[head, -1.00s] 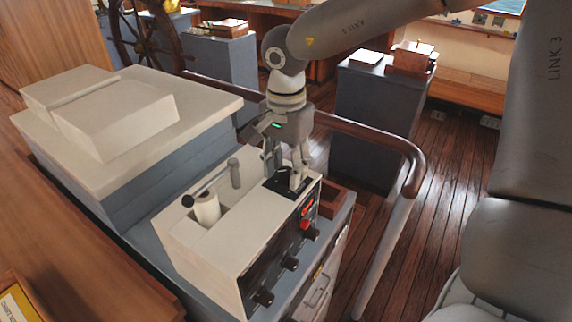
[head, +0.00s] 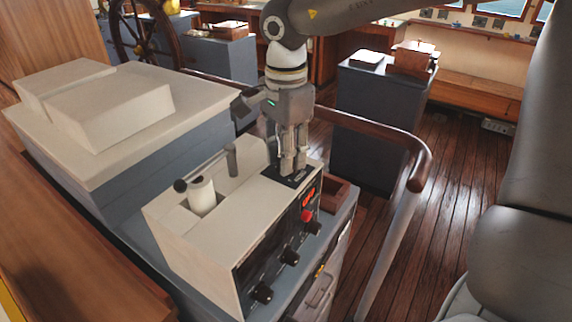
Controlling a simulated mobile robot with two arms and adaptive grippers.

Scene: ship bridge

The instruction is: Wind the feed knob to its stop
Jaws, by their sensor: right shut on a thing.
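The cream machine (head: 205,245) stands on a blue-grey cabinet in the middle of the head view. My right gripper (head: 291,172) points straight down at the black plate (head: 304,179) on the machine's top right end. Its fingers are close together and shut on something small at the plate. I take this to be the feed knob, but the fingers hide it, so its turn position cannot be seen. Several dark knobs (head: 289,257) and a red button (head: 306,215) are on the front panel, clear of the gripper. My left gripper is not in view.
A white roll (head: 202,195) and a grey upright handle (head: 231,160) stand on the machine's top left of the gripper. A brown handrail (head: 375,134) curves behind and right. A small wooden tray (head: 336,193) lies beside the machine. A cream-topped cabinet (head: 195,98) stands left.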

